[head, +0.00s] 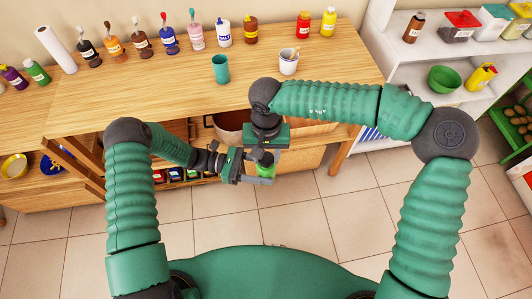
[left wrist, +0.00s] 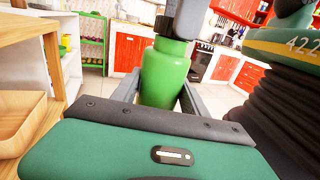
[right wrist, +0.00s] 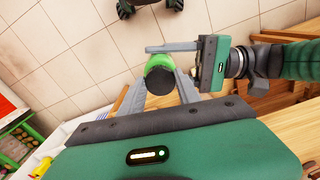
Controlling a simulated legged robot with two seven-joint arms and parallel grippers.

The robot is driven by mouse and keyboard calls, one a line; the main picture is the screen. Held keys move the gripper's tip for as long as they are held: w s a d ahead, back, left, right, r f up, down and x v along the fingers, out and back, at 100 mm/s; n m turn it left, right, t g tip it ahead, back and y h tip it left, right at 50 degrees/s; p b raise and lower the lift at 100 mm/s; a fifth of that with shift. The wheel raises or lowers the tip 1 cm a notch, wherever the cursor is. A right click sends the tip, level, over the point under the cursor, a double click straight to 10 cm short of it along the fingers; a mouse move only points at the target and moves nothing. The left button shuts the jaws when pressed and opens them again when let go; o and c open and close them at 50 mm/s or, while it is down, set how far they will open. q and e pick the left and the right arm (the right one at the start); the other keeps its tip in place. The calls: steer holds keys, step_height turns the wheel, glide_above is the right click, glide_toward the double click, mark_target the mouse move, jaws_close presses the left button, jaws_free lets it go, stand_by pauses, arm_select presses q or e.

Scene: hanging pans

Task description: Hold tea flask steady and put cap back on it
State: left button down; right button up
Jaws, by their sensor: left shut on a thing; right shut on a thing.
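The green tea flask (head: 265,171) is upright in front of the wooden table. It also shows in the left wrist view (left wrist: 164,72). My left gripper (head: 256,180) is shut around the flask body from the side. The dark cap (right wrist: 160,88) is between the fingers of my right gripper (right wrist: 163,82), which is shut on it. In the head view my right gripper (head: 266,152) is directly above the flask and partly hides its top. The cap is over the flask mouth; I cannot tell whether it is seated or slightly apart.
The wooden table (head: 180,85) holds several bottles along the back, a teal cup (head: 220,69) and a white cup (head: 288,66). A brown pot (head: 229,121) is below the table edge. A white shelf (head: 425,52) stands right. The tiled floor in front is clear.

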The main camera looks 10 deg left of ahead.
steer(key=shift+f, duration=0.55)
stand_by(0.4)
